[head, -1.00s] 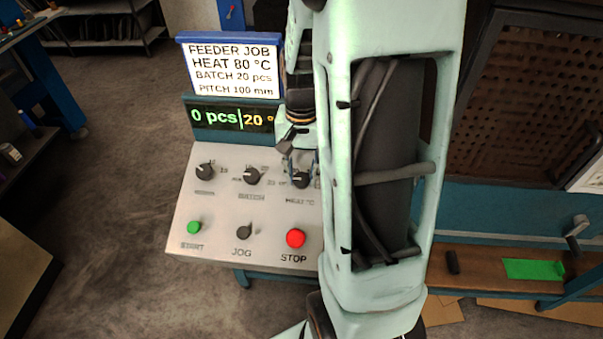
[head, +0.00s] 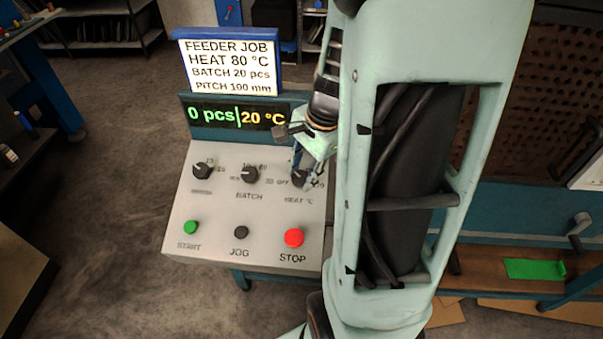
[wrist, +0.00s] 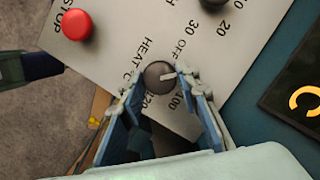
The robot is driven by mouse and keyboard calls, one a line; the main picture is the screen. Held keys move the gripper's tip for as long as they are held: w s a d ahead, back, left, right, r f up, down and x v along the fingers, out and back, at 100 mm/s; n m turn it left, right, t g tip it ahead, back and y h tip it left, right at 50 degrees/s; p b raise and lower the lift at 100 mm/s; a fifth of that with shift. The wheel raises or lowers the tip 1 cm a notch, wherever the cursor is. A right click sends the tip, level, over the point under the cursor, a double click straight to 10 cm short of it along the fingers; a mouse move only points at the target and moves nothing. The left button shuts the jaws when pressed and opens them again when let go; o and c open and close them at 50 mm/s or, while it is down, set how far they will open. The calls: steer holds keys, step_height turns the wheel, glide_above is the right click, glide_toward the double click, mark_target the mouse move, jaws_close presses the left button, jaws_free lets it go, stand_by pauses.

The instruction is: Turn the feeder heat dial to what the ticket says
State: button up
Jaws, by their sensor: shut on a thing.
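The ticket (head: 235,80) stands on top of the feeder panel and reads HEAT 80 °C, BATCH 20 pcs, PITCH 100 mm. The heat dial (wrist: 157,77) is a dark round knob with a pale pointer line, which points to the right in the wrist view. OFF, 100 and 120 are readable around it; other marks are hidden by my fingers. My gripper (wrist: 166,80) is shut on the dial, a finger on each side. In the head view the heat dial (head: 299,179) is partly covered by my gripper (head: 304,173).
The display (head: 238,117) reads 0 pcs and 20 °C. The batch dial (head: 250,175) and another dial (head: 202,171) sit left of the heat dial.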

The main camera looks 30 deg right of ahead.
steer(key=shift+s+m+t, duration=0.1)
steer(key=shift+m+t, duration=0.3)
steer(key=shift+m, duration=1.2)
steer(key=o, duration=1.1)
steer(key=shift+o, duration=0.2)
steer(key=shift+s+d+r, duration=0.1)
steer(key=shift+r, duration=0.5)
steer(key=s+d, duration=0.5)
steer(key=s, duration=0.6)
steer(key=shift+d, duration=0.2)
steer(key=shift+w, duration=0.15)
